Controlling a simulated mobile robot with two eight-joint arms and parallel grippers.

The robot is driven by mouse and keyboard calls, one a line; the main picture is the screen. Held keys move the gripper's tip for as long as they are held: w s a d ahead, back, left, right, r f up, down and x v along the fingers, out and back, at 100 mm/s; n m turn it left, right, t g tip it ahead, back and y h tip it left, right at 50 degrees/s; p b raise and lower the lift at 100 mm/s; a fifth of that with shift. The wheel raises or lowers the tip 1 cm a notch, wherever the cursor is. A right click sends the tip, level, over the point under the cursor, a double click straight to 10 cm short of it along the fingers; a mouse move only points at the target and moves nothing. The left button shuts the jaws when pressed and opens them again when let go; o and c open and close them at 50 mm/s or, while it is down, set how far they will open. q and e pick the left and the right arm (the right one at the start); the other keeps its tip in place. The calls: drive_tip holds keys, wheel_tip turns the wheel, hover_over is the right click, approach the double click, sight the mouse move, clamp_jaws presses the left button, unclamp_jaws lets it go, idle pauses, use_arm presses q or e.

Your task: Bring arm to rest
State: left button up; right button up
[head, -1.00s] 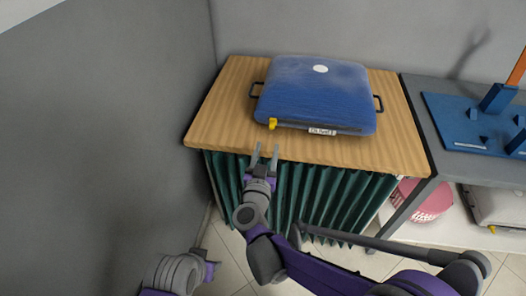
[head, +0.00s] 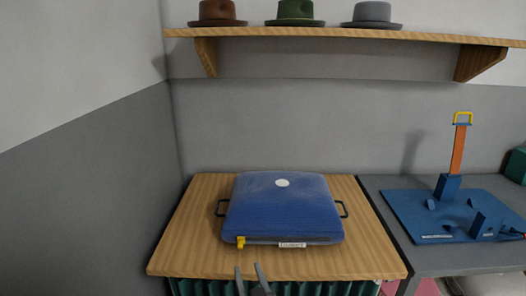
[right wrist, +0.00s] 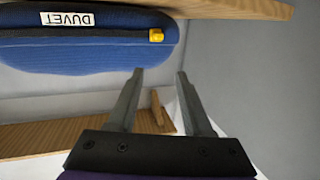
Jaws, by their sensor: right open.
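My right gripper (head: 254,279) shows at the bottom edge of the head view, just in front of the wooden table's front edge. In the right wrist view its two fingers (right wrist: 158,88) are apart with nothing between them. A blue duvet bag (head: 284,209) with a white "DUVET" label, a yellow zip pull and black side handles lies on the wooden table (head: 200,262). It also shows upside down in the right wrist view (right wrist: 90,48), beyond the fingers and apart from them. My left gripper is not in view.
A shelf (head: 340,36) with brown, green and grey hats runs along the wall above. A grey table (head: 385,185) at the right holds a blue board (head: 405,215) with an upright orange post (head: 458,150). A green curtain hangs below the wooden table. A grey wall closes the left side.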

drive_tip(key=s+d+f+m+g+h, duration=0.2)
drive_tip(key=s+d+f+g, duration=0.45)
drive_tip(key=s+d, duration=0.6)
drive_tip(key=s+d+f+m+g+h, duration=0.1)
drive_tip(key=s+d+f+g+h, duration=0.3)
drive_tip(key=s+d+f, duration=0.8)
use_arm(q)
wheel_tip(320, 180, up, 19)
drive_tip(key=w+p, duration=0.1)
drive_tip(key=p, duration=1.6)
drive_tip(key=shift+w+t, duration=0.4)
use_arm(e)
wheel_tip(320, 180, up, 24)
drive_tip(key=s+a+y, duration=0.1)
drive_tip(key=a, duration=0.2)
drive_tip(key=shift+f, duration=0.25)
